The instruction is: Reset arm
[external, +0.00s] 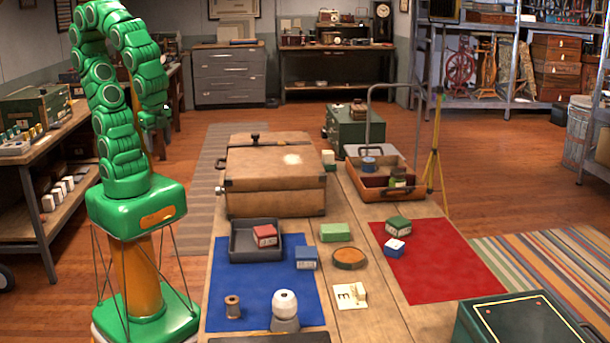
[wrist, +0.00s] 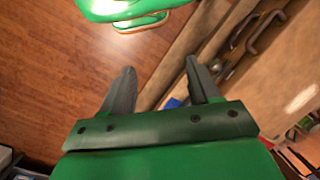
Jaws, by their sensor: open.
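In the external view the fingers are too small and too covered by the arm to make out.
The wooden table holds a brown case (external: 275,180), a grey tray (external: 243,252), a blue mat (external: 235,290), a red mat (external: 440,265) and several small boxes. An orange carrier (external: 365,192) stands at the back. A shelf (external: 40,190) stands left of my arm.

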